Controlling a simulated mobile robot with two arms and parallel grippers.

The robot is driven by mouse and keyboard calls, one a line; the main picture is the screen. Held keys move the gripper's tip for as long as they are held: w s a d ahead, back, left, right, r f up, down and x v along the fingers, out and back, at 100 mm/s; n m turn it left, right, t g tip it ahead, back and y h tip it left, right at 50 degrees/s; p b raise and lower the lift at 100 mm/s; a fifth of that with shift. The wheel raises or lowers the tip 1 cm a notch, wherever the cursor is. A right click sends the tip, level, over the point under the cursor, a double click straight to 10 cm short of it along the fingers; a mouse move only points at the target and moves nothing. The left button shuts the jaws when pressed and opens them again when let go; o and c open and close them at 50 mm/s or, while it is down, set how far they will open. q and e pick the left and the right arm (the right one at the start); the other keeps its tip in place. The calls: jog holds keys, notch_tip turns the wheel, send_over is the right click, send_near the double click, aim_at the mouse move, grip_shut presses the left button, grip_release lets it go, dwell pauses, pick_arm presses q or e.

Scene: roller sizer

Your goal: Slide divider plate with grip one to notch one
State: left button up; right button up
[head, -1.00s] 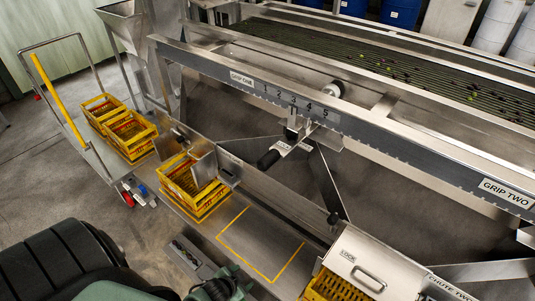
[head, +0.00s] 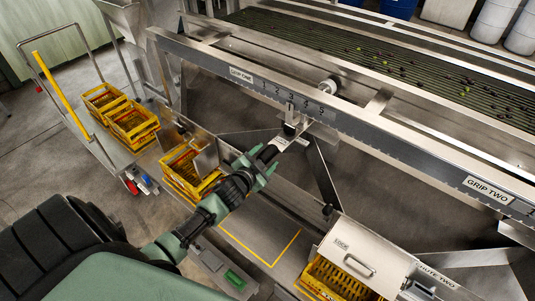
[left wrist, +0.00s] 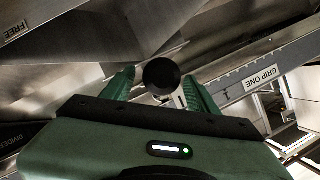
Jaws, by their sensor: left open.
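The divider handle has a black grip (head: 267,153) on a silver arm that runs up to a bracket (head: 291,122) on the notched beam (head: 355,122). The bracket sits near notch number 3. Notch number 1 (head: 265,84) is to its left, beside the GRIP ONE label (head: 241,74). My left gripper (head: 262,166) is open at the outer end of the grip. In the left wrist view the grip's round black end (left wrist: 162,75) lies between the green fingers (left wrist: 160,88); contact cannot be told. The divider plate is mostly hidden behind the beam. My right gripper is out of view.
Yellow crates stand on the cart (head: 132,122) at left. A metal chute cover (head: 365,250) stands over a crate at lower right.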

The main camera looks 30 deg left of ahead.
pick_arm(q)
jog(key=shift+x, duration=1.1)
grip_shut()
